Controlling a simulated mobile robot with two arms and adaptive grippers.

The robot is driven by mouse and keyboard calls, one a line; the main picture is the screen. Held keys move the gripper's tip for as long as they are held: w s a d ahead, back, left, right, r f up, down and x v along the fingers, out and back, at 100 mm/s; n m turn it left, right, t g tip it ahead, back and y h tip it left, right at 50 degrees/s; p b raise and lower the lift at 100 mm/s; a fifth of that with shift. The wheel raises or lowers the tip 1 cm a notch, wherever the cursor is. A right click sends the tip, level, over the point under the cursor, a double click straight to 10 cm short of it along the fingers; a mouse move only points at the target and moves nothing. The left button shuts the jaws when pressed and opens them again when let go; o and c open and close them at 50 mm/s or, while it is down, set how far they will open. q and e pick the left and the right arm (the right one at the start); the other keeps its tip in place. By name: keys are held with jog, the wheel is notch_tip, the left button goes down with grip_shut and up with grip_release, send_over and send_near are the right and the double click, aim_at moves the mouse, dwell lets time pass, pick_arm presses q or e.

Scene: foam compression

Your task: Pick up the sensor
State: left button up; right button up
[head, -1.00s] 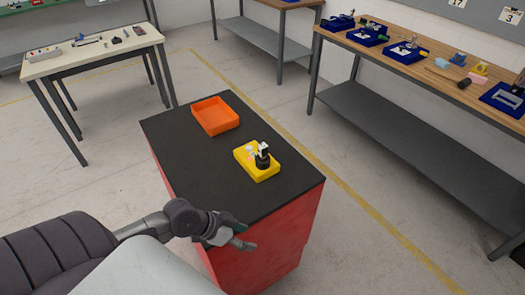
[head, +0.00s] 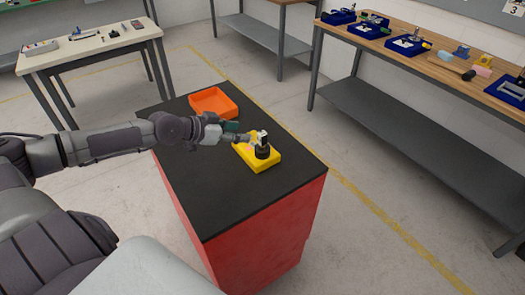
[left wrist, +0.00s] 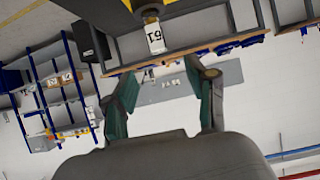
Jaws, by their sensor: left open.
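A small device with a black round base and a white top (head: 262,138), which I take for the sensor, stands on a yellow block (head: 267,162) on the black tabletop. My left gripper (head: 243,133) is just left of it at about its height, partly covering the block's left side. In the left wrist view a white part with dark lettering (left wrist: 154,38) shows ahead of the gap between the fingertips (left wrist: 162,70), with some yellow at the top edge. The left gripper is open, with nothing between its fingers. My right gripper is not in view.
An orange tray (head: 214,102) lies behind the gripper on the black-topped red cabinet (head: 215,205). The front of that top is clear. A wooden bench (head: 440,70) with blue trays stands at right, and a pale table (head: 90,43) at back left.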

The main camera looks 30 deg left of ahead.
aim_at(261, 134)
pick_arm(q)
jog(key=b+x, duration=0.2)
jog(key=x, duration=0.3)
jog(key=shift+b, duration=0.3)
jog(key=b+x, duration=0.2)
jog(key=x, duration=0.3)
jog(key=shift+f, duration=0.1)
jog(key=shift+s, duration=0.1)
jog(key=shift+c, duration=1)
grip_shut()
